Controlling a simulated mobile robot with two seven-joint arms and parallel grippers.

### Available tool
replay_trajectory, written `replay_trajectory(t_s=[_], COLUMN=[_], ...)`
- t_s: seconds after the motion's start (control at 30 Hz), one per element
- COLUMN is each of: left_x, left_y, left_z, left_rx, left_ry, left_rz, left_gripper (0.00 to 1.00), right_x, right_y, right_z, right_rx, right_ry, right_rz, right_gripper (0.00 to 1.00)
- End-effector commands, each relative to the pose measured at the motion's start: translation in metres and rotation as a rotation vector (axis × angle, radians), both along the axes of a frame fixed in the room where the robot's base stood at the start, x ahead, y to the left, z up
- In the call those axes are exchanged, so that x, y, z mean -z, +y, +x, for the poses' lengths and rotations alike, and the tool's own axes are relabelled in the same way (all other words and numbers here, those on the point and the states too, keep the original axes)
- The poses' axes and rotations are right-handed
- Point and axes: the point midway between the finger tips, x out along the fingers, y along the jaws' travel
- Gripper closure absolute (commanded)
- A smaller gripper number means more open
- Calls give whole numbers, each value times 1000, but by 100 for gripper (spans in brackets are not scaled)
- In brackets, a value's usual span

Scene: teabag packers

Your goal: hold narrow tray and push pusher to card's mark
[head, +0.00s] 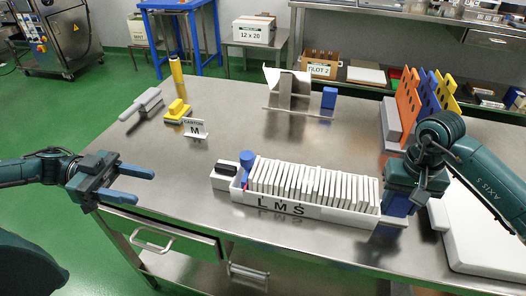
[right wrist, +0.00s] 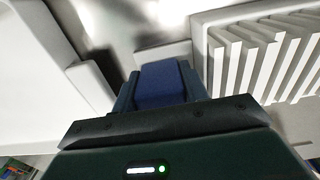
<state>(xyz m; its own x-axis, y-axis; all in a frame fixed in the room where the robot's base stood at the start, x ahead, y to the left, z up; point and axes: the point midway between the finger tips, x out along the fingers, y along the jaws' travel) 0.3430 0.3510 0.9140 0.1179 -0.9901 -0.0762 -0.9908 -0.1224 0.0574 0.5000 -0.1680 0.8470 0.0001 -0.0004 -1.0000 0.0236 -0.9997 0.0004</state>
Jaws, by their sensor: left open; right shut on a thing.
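The narrow white tray (head: 335,213) lies along the front of the steel table, with the letters L, M and S on its front wall. A row of upright white teabags (head: 310,182) fills most of it. The blue pusher (head: 247,158) stands at the tray's left end, left of the row. The card (head: 196,129) behind it reads M. My right gripper (head: 396,207) is shut on the tray's right end; in the right wrist view the tray wall (right wrist: 203,50) shows beside the fingers. My left gripper (head: 140,186) is open and empty, left of the tray and apart from it.
A dark-topped white block (head: 226,170) sits at the tray's left end. A white board (head: 480,235) lies right of my right gripper. Orange, blue and yellow racks (head: 407,105) stand behind it. The table's middle is clear.

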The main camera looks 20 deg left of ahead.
Motion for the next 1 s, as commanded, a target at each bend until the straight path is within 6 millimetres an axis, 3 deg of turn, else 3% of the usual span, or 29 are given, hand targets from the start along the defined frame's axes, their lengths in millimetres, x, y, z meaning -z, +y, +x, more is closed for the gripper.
replay_trajectory(t_s=[0.03,0.1,0.3,0.47,0.6,0.7,0.87,0.9,1.0], left_x=[-11,-17,-17,-25,-45,-66,-98,-103,-111], left_y=[-30,-58,-107,-132,-150,-162,-175,-177,-180], left_z=[-1,-3,16,50,89,114,141,145,151], left_rx=[146,326,821,1225,1615,1885,2216,-2252,-2226], left_ry=[-82,-251,-937,-1463,-1843,-2028,-2173,2168,2082], left_rz=[3,37,139,170,169,151,118,-110,-94], left_gripper=[51,51,51,51,51,51,51,51,51], right_x=[0,0,0,0,0,0,0,0,0], right_y=[0,0,0,0,0,0,0,0,0], right_z=[0,0,0,0,0,0,0,0,0], right_rx=[-1,-1,-1,-1,-1,-1,0,0,0], right_ry=[-1,-1,-1,-1,-1,-1,0,-1,-1], right_rz=[1,1,1,1,1,1,1,1,1], right_gripper=[94,94,94,94,94,94,94,94,94])
